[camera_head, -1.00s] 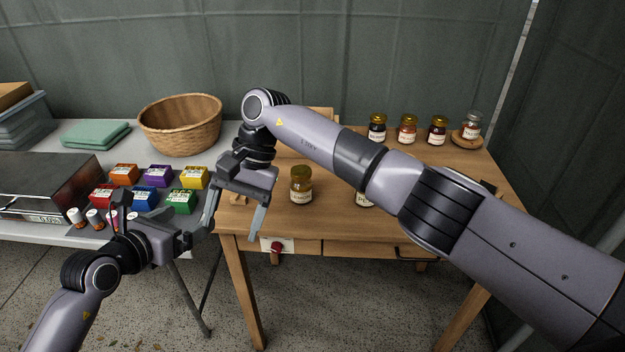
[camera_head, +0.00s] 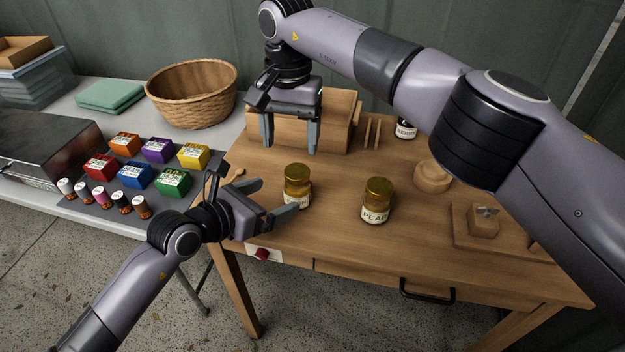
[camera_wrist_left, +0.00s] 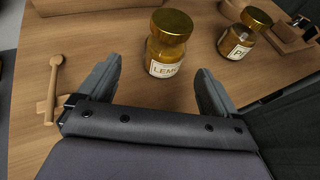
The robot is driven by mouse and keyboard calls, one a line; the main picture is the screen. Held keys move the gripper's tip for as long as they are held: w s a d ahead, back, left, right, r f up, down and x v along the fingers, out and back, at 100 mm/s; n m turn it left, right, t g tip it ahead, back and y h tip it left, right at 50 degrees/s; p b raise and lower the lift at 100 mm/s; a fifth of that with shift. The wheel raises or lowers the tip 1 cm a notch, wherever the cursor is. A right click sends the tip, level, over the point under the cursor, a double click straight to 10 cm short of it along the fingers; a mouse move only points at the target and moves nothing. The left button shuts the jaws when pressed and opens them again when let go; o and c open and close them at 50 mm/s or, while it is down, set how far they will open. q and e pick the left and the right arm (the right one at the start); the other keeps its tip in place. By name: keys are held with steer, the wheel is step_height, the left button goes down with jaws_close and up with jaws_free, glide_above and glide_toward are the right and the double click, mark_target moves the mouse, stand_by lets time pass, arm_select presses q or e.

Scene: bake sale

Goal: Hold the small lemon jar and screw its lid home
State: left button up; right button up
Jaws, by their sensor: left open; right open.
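The small lemon jar (camera_head: 297,187) stands upright on the wooden table, with a gold lid on top. In the left wrist view the lemon jar (camera_wrist_left: 167,45) shows its "LEMO" label, ahead of and between my open fingers. I cannot tell how tightly its lid sits. My left gripper (camera_head: 272,200) is open, low over the table's left part, its fingers pointing at the jar, with nothing held. The left wrist view also shows both fingers of my left gripper (camera_wrist_left: 160,88) apart. My right gripper (camera_head: 290,145) is open and empty, pointing down behind the lemon jar, in front of a wooden box.
A jar labelled pear (camera_head: 377,203) stands right of the lemon jar. A wooden box (camera_head: 335,115) is behind, a round wooden block (camera_head: 433,176) and a wooden fixture (camera_head: 484,222) to the right. A wooden tool (camera_wrist_left: 54,85) lies left. The table's front middle is clear.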

mark_target(298, 188)
arm_select(q)
steer(key=shift+w+d+f, duration=0.15)
steer(key=shift+d, duration=0.4)
arm_select(e)
steer(key=shift+w+d+r, duration=0.2)
steer(key=shift+w+d, duration=0.25)
steer(key=shift+w, duration=0.1)
steer(key=shift+s+a, duration=0.1)
arm_select(q)
steer(key=shift+x, duration=3.55)
